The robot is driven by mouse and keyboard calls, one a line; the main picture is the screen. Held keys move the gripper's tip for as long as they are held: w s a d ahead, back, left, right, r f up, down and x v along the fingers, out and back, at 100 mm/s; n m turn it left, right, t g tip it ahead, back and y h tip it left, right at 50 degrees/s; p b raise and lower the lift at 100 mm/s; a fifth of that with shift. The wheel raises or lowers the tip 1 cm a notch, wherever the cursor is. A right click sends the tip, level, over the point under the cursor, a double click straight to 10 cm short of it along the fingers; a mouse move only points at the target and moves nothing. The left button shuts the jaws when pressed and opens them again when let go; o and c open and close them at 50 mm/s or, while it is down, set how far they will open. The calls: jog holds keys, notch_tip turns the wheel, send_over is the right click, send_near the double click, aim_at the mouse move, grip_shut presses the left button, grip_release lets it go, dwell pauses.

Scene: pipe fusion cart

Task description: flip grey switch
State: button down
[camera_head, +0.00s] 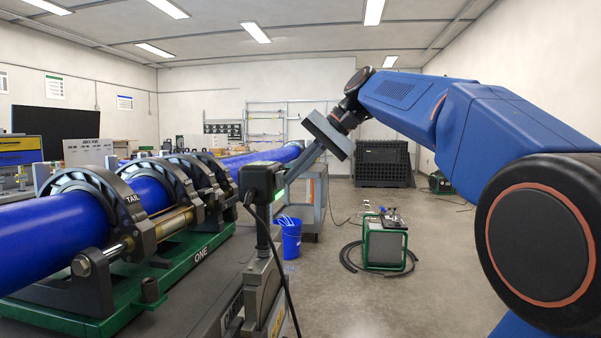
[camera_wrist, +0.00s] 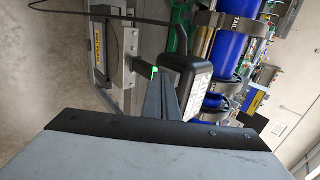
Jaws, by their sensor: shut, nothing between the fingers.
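A dark control box (camera_head: 262,180) stands on a grey post (camera_head: 262,285) at the cart's near corner, with a thin green light strip on its right side. In the wrist view the box (camera_wrist: 188,68) shows its dark back and part of a pale face. I cannot make out the grey switch; it is hidden or too small to tell. My gripper (camera_head: 288,183) points down and left at the right side of the box. In the wrist view its long dark fingers (camera_wrist: 158,82) are together and empty, close beside the box. I cannot tell whether they touch it.
Blue pipes (camera_head: 50,240) lie in black clamp rings on a green frame (camera_head: 190,270) at left. A black cable hangs from the box. A blue bucket (camera_head: 289,238), a grey cart (camera_head: 314,200) and a green-framed machine (camera_head: 385,245) with a hose stand behind. The floor at right is clear.

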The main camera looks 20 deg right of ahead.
dwell(0.3)
jog(key=shift+w+a+f+t+y, duration=0.1)
jog(key=shift+a+f+t+y, duration=0.1)
jog(key=shift+f+t+y, duration=0.3)
jog(key=shift+r, duration=1)
